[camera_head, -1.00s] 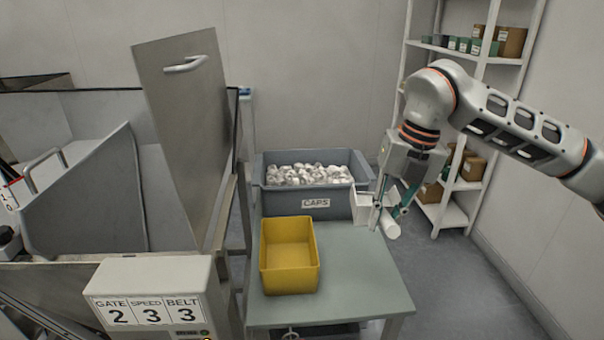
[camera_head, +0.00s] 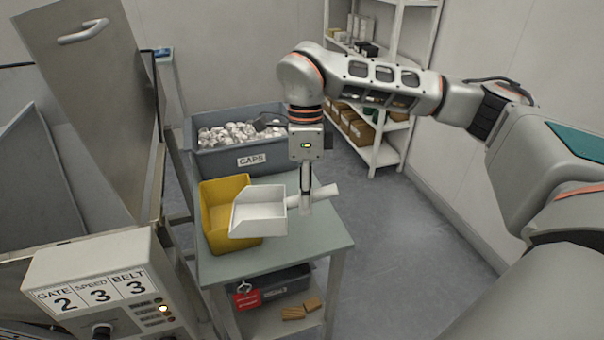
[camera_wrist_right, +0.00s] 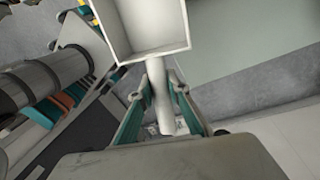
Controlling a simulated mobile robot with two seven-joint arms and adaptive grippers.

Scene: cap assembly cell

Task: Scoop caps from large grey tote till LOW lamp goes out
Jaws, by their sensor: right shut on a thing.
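The large grey tote (camera_head: 236,161), labelled CAPS, stands behind the table and holds many white and grey caps (camera_head: 233,132). My right gripper (camera_head: 306,196) is shut on the handle of a white scoop (camera_head: 262,212), held above the table and in front of the tote. The scoop's pan overlaps the yellow bin (camera_head: 212,233) in the picture and looks empty. In the right wrist view, the scoop (camera_wrist_right: 142,28) extends from between the fingers (camera_wrist_right: 160,82). My left gripper is out of view.
The green-topped table (camera_head: 318,240) is bare right of the yellow bin. The control box (camera_head: 95,270) and steel hopper (camera_head: 100,100) flank it on the left. A white shelf rack (camera_head: 398,130) stands behind right. A red tag (camera_head: 246,299) hangs below the tabletop.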

